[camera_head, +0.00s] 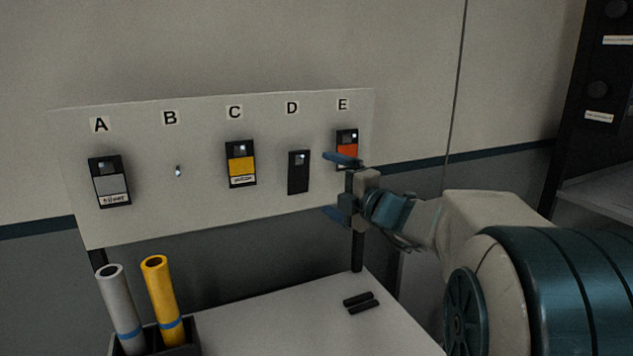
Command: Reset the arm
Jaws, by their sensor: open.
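My gripper (334,187) is at the right part of the white board, just below and partly in front of the orange swatch (346,151) under letter E. Its two blue fingers are spread apart, one above the other, and point left, with nothing between them. My arm reaches in from the right side of the picture. I cannot tell whether the upper finger touches the swatch.
The board (205,215) also holds a silver swatch (110,186) at A, a bare peg (178,171) at B, a yellow swatch (241,167) at C and a black holder (298,175) at D. Silver (120,305) and yellow (160,290) rolls stand below. Black bars (361,302) lie on the table (270,325).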

